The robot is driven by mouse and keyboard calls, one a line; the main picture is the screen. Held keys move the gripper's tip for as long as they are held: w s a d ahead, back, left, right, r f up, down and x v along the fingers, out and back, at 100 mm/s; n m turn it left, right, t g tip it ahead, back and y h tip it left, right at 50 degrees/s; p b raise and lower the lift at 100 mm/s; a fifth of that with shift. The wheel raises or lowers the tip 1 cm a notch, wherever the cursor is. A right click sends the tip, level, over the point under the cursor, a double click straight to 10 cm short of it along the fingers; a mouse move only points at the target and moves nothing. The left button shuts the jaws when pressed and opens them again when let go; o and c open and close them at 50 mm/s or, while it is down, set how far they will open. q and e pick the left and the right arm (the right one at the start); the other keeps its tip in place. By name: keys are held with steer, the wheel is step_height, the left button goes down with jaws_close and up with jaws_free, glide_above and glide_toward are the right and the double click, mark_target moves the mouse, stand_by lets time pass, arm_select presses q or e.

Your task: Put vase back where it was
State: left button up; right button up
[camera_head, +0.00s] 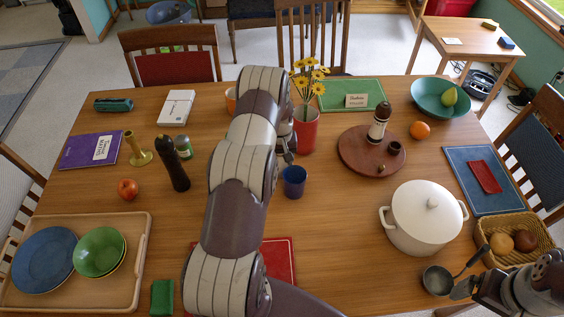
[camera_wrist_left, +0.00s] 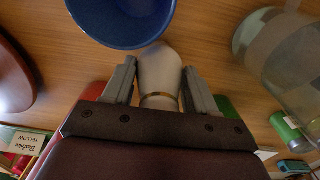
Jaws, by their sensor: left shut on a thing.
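A red vase (camera_head: 306,133) with yellow flowers stands upright on the table, just behind and right of my left gripper (camera_head: 289,152). In the left wrist view my left gripper (camera_wrist_left: 160,85) is shut on a pale, smooth object (camera_wrist_left: 160,72) with a gold band. My arm hides this object in the head view, and I cannot tell its full shape. A blue cup (camera_head: 293,182) stands close in front of the gripper; it also shows in the left wrist view (camera_wrist_left: 122,18). My right gripper (camera_head: 463,290) is at the lower right by a ladle; its jaw opening is unclear.
A round wooden board (camera_head: 352,158) with a pepper mill (camera_head: 379,122) lies to the right. A white pot (camera_head: 424,218) stands at the right front. A dark mill (camera_head: 173,166) stands left of my arm. A clear glass vessel (camera_wrist_left: 285,65) is near the held object.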

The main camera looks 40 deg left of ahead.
arm_select(q)
steer(key=shift+d+r, duration=0.1)
steer(key=shift+f, duration=0.2)
steer(key=o, duration=1.4)
steer(key=shift+a+f, duration=0.15)
steer(key=shift+a, duration=0.05)
steer(key=shift+d, duration=0.1)
